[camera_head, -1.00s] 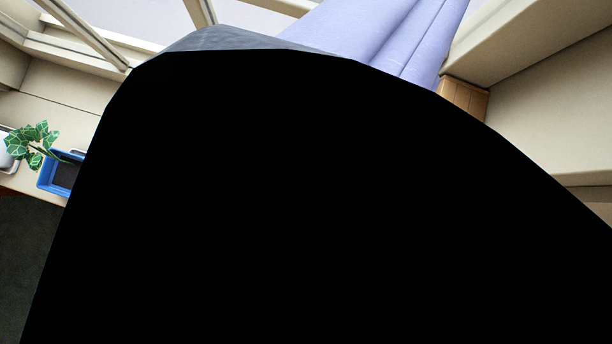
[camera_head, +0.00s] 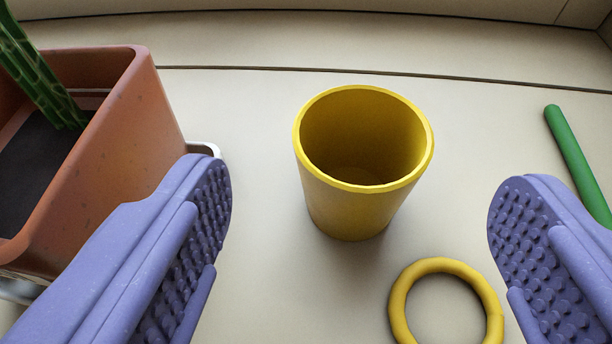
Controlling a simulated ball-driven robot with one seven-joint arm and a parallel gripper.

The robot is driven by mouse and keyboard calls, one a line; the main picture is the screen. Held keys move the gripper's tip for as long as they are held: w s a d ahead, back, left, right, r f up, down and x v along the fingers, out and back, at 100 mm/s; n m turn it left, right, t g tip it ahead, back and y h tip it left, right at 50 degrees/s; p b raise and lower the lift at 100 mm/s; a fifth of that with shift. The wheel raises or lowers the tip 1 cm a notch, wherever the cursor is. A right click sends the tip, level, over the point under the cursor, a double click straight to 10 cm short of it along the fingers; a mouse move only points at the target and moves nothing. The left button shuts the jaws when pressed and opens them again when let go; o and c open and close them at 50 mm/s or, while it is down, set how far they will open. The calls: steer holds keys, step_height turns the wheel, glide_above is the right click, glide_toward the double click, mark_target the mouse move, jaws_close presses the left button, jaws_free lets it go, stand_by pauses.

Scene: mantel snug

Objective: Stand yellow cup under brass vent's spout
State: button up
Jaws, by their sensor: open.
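The yellow cup (camera_head: 358,207) stands upright and looks empty on a pale ledge, in the middle of the view. My gripper (camera_head: 360,215) is open, with one purple studded finger to the left of the cup and one to the right. Both fingers are apart from the cup and nearer to the camera. No brass vent or spout shows in this view.
A terracotta planter (camera_head: 165,120) with a green plant (camera_head: 38,75) stands close at the left, beside the left finger. A yellow ring (camera_head: 398,300) lies in front of the cup. A green stick (camera_head: 575,160) lies at the right. The ledge (camera_head: 250,110) behind the cup is clear.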

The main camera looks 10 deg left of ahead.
mark_target(360, 115)
steer(key=b+x, duration=0.2)
steer(key=x, duration=0.1)
steer(key=b+x, duration=0.1)
steer(key=x, duration=0.2)
steer(key=shift+d+f+b, duration=0.1)
steer(key=shift+f+b, duration=0.25)
steer(key=shift+f, duration=0.15)
steer(key=shift+w, duration=0.3)
steer(key=shift+r, duration=0.1)
steer(key=c, duration=1.1)
steer(key=shift+c, duration=0.2)
steer(key=shift+r, duration=0.1)
